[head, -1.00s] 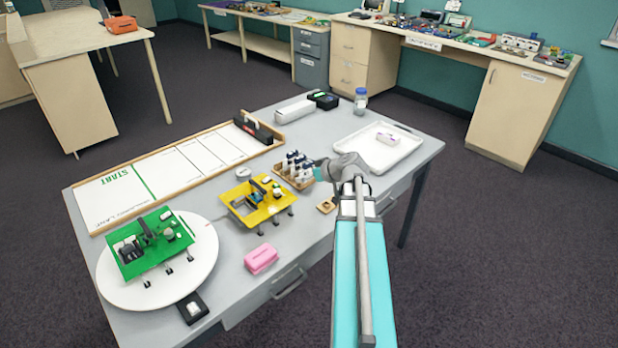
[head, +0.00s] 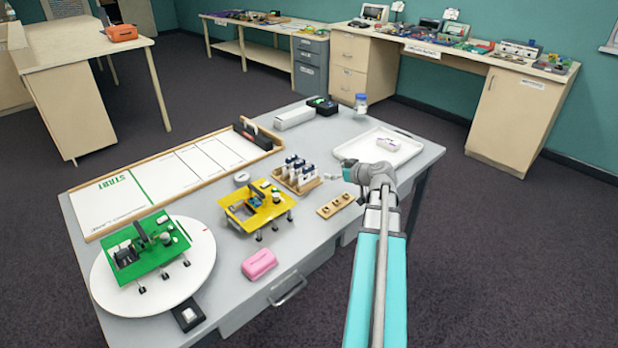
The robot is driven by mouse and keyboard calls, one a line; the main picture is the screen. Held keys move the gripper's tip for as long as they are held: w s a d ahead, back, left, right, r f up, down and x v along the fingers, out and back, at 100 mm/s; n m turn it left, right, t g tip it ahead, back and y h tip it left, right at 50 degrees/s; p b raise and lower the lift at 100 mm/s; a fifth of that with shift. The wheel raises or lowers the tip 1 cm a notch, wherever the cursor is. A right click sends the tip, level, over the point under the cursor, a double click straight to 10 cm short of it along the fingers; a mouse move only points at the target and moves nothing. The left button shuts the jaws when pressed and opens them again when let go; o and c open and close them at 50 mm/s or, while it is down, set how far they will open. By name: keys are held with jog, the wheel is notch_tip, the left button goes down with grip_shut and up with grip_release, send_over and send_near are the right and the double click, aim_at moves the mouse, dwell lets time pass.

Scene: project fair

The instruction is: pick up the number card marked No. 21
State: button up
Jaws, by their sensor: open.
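I cannot make out a card marked No. 21; no number is legible on the table. My gripper (head: 347,172) hangs over the grey table (head: 318,240), just left of the white tray's near-left corner. Its fingers are small and partly hidden by my arm, and I see nothing held in them. A wooden rack (head: 290,183) of several upright white and dark pieces stands to its left. A small wooden strip (head: 336,206) with several dark-centred spots lies below it in the picture.
The white tray (head: 410,153) holds a small white and lilac block (head: 388,144). Yellow (head: 262,214) and green (head: 150,246) boards on legs, the latter on a white disc (head: 190,285), a pink block (head: 259,264), a START lane board (head: 160,180) and a blue-capped jar (head: 360,104) share the table.

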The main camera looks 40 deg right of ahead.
aim_at(310, 169)
jog(key=b+x, duration=0.2)
jog(key=x, duration=0.5)
jog(key=shift+f+b, duration=0.1)
jog(key=shift+b, duration=0.25)
jog(key=shift+w+f, duration=0.15)
jog(key=shift+w, duration=0.4)
jog(key=shift+a+b+x, duration=0.1)
jog(key=shift+b+x, duration=0.5)
jog(key=shift+x, duration=0.7)
jog(key=shift+a+b+x, duration=0.15)
jog(key=shift+b+x, duration=0.45)
jog(key=shift+x, duration=0.75)
jog(key=shift+s, duration=0.1)
jog(key=c, duration=0.9)
